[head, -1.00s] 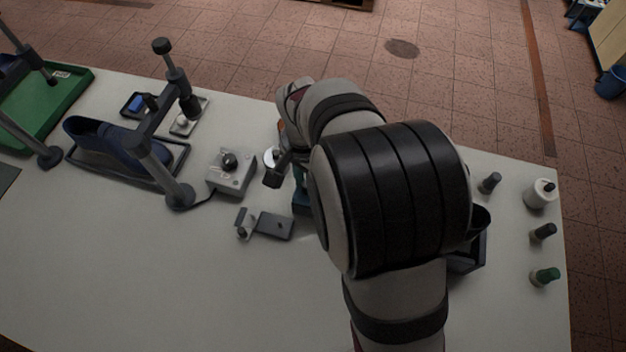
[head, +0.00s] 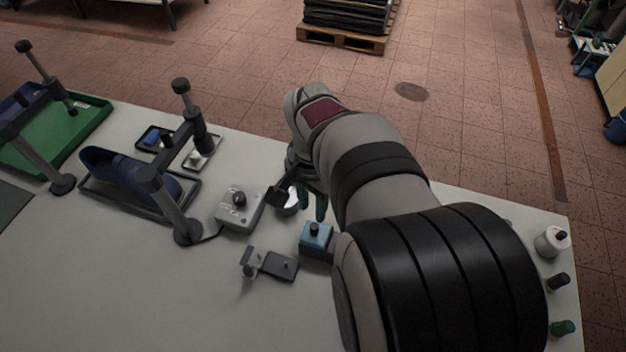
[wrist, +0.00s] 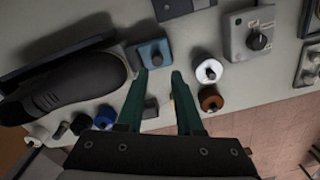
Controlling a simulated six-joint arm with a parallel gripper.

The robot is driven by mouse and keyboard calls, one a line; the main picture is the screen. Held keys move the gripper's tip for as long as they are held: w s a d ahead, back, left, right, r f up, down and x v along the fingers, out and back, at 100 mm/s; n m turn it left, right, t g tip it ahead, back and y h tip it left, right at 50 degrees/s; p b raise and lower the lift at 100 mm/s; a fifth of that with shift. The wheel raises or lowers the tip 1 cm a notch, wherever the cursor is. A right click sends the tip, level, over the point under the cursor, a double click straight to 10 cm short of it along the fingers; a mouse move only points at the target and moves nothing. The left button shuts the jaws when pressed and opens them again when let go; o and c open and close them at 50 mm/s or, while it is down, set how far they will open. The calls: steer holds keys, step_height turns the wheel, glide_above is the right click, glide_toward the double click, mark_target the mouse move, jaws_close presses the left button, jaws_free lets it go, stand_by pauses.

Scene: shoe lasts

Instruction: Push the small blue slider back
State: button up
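A small blue block with a dark knob on top (head: 317,236), which looks like the blue slider, sits on the white table left of my arm. In the wrist view the blue block (wrist: 154,53) lies just beyond the fingertips, beside a dark base. My gripper (wrist: 160,74) has two green fingers spread apart with nothing between them. In the head view my gripper (head: 311,203) is partly hidden by my wrist, behind the block. I cannot tell whether a finger touches it.
A grey control box with a knob (head: 239,208) and a grey bracket with a plate (head: 277,265) stand to the left. White (wrist: 208,71) and brown (wrist: 211,99) round pots are close right of the fingers. A dark shoe (wrist: 66,84) lies left.

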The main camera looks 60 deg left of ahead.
mark_target(312, 225)
step_height(312, 225, up, 9)
stand_by(0.4)
steer(key=w+d+r+m, duration=0.15)
steer(key=w+d, duration=0.35)
steer(key=d, duration=0.5)
steer(key=w+d+r+m, duration=0.1)
steer(key=w+d+m, duration=0.3)
steer(key=d, duration=0.6)
steer(key=s+d+f+m+y, duration=0.1)
steer(key=s+d, duration=0.3)
steer(key=d, duration=0.5)
steer(key=s+d+f+m, duration=0.3)
steer(key=d+f, duration=0.1)
steer(key=d, duration=0.5)
steer(key=shift+s+m+y, duration=0.35)
steer(key=shift+y, duration=0.05)
steer(key=shift+d, duration=0.1)
